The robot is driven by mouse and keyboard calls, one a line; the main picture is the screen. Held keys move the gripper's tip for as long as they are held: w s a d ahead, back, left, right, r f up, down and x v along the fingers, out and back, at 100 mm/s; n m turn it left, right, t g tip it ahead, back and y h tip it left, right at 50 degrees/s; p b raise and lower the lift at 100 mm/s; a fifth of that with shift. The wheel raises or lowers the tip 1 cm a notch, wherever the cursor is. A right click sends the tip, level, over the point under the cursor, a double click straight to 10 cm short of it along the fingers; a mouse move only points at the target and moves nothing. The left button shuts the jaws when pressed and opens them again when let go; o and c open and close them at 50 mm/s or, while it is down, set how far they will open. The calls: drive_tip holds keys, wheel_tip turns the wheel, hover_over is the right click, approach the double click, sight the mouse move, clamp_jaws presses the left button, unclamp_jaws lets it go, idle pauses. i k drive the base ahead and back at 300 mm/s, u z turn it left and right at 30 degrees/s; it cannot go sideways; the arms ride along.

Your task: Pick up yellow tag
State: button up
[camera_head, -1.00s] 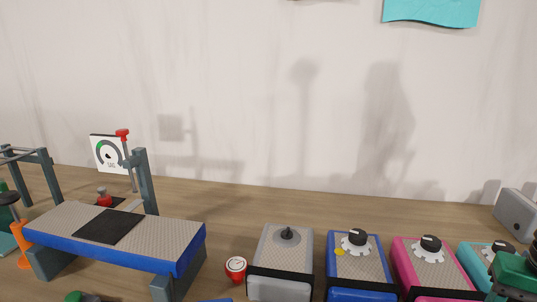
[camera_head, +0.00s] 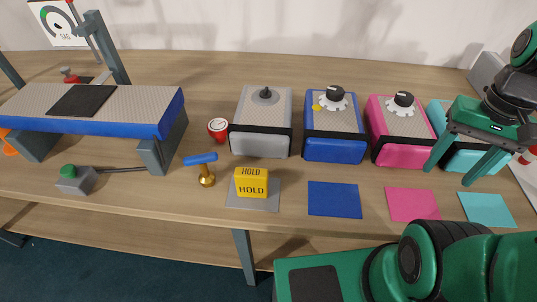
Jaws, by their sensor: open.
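The yellow tag (camera_head: 251,183), a folded yellow piece marked HOLD on its top and front, stands on a grey square pad (camera_head: 268,199) near the table's front edge. My gripper (camera_head: 448,176) is open and empty at the right, its two green fingers pointing down in front of the pink and teal boxes. It is well to the right of the tag and apart from it.
Grey (camera_head: 262,142), blue (camera_head: 334,148), pink (camera_head: 397,157) and teal (camera_head: 470,159) boxes stand in a row behind. Flat blue (camera_head: 334,199), pink (camera_head: 412,204) and teal (camera_head: 486,209) squares lie in front. A blue-handled brass valve (camera_head: 206,180) stands left of the tag.

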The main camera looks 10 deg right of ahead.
sight(250, 182)
drive_tip(key=u, duration=0.1)
drive_tip(key=k, duration=1.55)
drive_tip(key=z, duration=0.35)
drive_tip(key=i, duration=1)
drive_tip(key=u, duration=0.05)
